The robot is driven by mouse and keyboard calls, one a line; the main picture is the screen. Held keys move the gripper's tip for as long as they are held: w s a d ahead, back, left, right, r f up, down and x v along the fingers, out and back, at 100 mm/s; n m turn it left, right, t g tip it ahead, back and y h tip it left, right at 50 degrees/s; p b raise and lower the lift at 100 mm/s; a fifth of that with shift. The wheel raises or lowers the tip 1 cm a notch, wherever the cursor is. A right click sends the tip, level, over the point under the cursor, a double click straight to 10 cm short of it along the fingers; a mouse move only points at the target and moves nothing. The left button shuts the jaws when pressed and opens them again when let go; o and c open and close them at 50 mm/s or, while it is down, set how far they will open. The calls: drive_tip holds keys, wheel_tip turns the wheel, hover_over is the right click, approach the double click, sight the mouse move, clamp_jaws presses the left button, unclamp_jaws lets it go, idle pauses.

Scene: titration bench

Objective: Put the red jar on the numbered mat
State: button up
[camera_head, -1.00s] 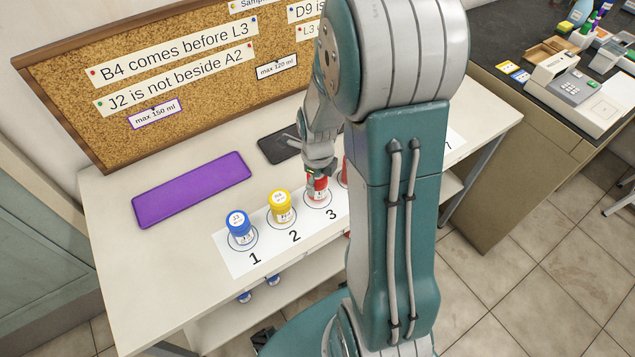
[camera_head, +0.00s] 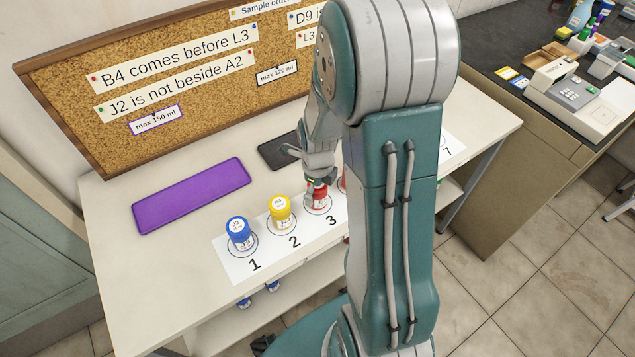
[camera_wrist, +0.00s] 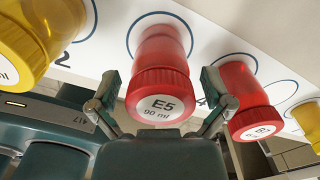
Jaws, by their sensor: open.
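The numbered mat (camera_head: 226,262) is a white strip with numbered circles along the table's front. A red jar labelled E5, 90 ml (camera_wrist: 163,62) stands upright on circle 3; it also shows in the head view (camera_head: 319,198). My gripper (camera_wrist: 160,88) is open, with one finger on each side of this jar and gaps visible. In the head view my gripper (camera_head: 320,175) is just above and behind the jar's lid. A second red jar (camera_wrist: 243,92) stands to its right, on circle 4, mostly hidden behind my arm in the head view.
A blue jar (camera_head: 239,232) stands on circle 1 and a yellow jar (camera_head: 281,212) on circle 2. Another yellow jar (camera_wrist: 308,118) is farther right. A purple mat (camera_head: 190,196) and a black mat (camera_head: 277,152) lie bare behind. A cork board (camera_head: 190,70) stands at the back.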

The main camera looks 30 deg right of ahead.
wheel_tip(320, 180, up, 12)
drive_tip(key=shift+f, duration=0.25)
drive_tip(key=shift+a+r+n, duration=0.2)
drive_tip(key=shift+r+n, duration=0.1)
drive_tip(key=shift+r, duration=0.25)
drive_tip(key=s+a+r+n+t, duration=0.2)
drive_tip(key=s+a+r+n, duration=0.3)
drive_tip(key=n, duration=0.9)
drive_tip(key=s+a+r+n+t, duration=0.3)
drive_tip(key=s+a+r+n, duration=0.2)
drive_tip(key=n, duration=1)
wheel_tip(320, 180, up, 2)
drive_tip(key=shift+s+a+r+n+t, duration=0.2)
drive_tip(key=shift+s+a+n+t, duration=0.1)
drive_tip(key=shift+s, duration=0.95)
drive_tip(key=shift+d, duration=0.2)
